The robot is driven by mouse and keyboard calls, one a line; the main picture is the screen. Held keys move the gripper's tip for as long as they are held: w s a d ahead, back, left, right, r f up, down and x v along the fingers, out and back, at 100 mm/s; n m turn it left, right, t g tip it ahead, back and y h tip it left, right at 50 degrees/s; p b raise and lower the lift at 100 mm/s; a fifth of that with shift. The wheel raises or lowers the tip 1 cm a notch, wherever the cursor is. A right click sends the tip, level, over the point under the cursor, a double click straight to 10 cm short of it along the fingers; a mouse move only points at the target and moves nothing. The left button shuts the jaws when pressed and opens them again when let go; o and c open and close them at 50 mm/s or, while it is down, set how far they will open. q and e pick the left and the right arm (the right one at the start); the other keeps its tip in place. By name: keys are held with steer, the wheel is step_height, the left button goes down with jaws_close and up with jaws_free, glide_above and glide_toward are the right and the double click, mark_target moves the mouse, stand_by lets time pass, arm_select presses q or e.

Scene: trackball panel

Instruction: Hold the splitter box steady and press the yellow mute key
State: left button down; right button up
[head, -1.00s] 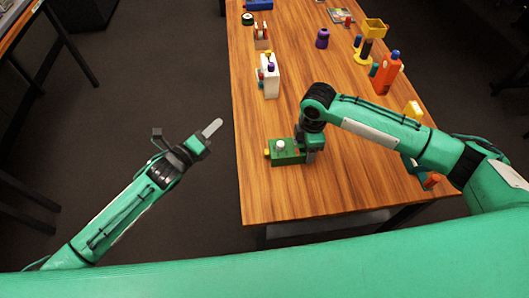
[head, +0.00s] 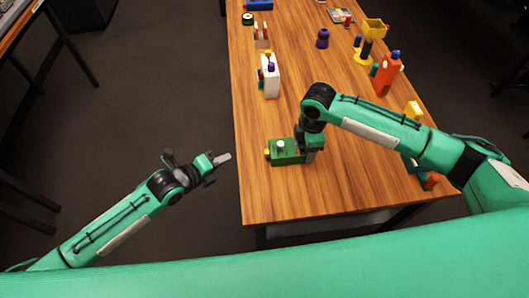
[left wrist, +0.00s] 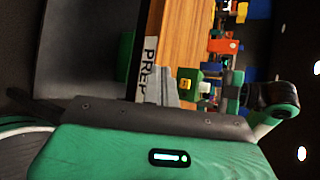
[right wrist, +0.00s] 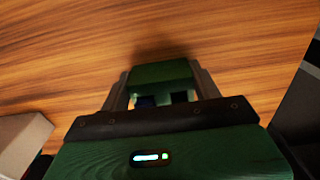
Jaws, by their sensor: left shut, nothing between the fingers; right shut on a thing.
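The green splitter box (head: 288,158) stands on the near part of the table, with a white knob on top. Its yellow mute key (head: 267,153) sticks out of the left side. The key also shows in the left wrist view (left wrist: 185,84), just past my fingertips. My right gripper (head: 311,154) is shut on the box's right end; the right wrist view shows the green box (right wrist: 160,73) between the fingers. My left gripper (head: 225,158) is shut and empty. It is off the table's left edge, left of the key and apart from it, fingers pointing at it.
The wooden table (head: 335,185) has free room in front of the box. A purple piece (head: 322,39) and a yellow-topped stand (head: 374,30) are further back.

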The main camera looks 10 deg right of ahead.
mark_target(255, 163)
arm_select(q)
steer(key=shift+d, duration=4.15)
steer(key=shift+d, duration=0.1)
steer(key=shift+d, duration=0.35)
steer(key=shift+d, duration=0.2)
steer(key=shift+s+d+r, duration=0.15)
steer(key=shift+s+d, duration=0.1)
steer(key=shift+d, duration=0.2)
steer(key=shift+a, duration=0.25)
steer(key=shift+w, duration=0.1)
steer(key=shift+a, duration=0.25)
